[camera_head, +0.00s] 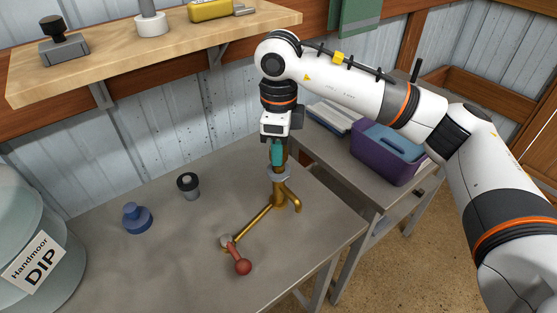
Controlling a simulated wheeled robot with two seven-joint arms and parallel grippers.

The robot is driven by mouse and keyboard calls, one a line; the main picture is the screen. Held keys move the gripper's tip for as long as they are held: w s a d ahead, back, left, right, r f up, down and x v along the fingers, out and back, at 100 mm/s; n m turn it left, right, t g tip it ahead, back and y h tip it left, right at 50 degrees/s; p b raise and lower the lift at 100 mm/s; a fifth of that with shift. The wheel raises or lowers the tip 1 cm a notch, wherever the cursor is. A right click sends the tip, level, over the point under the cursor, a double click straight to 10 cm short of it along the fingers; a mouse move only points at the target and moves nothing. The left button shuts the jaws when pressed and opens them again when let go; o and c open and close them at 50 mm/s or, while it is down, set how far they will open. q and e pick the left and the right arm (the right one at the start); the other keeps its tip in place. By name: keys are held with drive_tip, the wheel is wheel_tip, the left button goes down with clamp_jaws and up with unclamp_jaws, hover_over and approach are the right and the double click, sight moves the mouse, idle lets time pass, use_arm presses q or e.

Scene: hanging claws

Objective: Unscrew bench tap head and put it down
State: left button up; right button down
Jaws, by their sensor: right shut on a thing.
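The brass bench tap (281,196) stands upright on the grey bench (160,255), with a spout curving to the right and a long thin pipe running down to the left. My right gripper (277,155) points straight down over the tap and is shut on the teal tap head (277,152). The head is in line above the tap's grey collar (278,173). The fingers partly hide the head, and I cannot tell whether its thread is still engaged. My left gripper is not in view.
A red-knobbed part (243,266) lies by the pipe's end. A blue stopper-like object (137,218) and a dark-topped cup (188,185) stand to the left. A large labelled container (30,265) fills the left edge. A purple caddy (378,165) stands at right. The bench's middle is clear.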

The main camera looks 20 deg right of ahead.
drive_tip(key=shift+r+p, duration=0.85)
drive_tip(key=shift+r, duration=1)
drive_tip(key=m, duration=0.3)
drive_tip(key=shift+f, duration=0.1)
drive_tip(key=m+b, duration=0.1)
drive_tip(key=m, duration=1.6)
drive_tip(key=shift+s, duration=0.2)
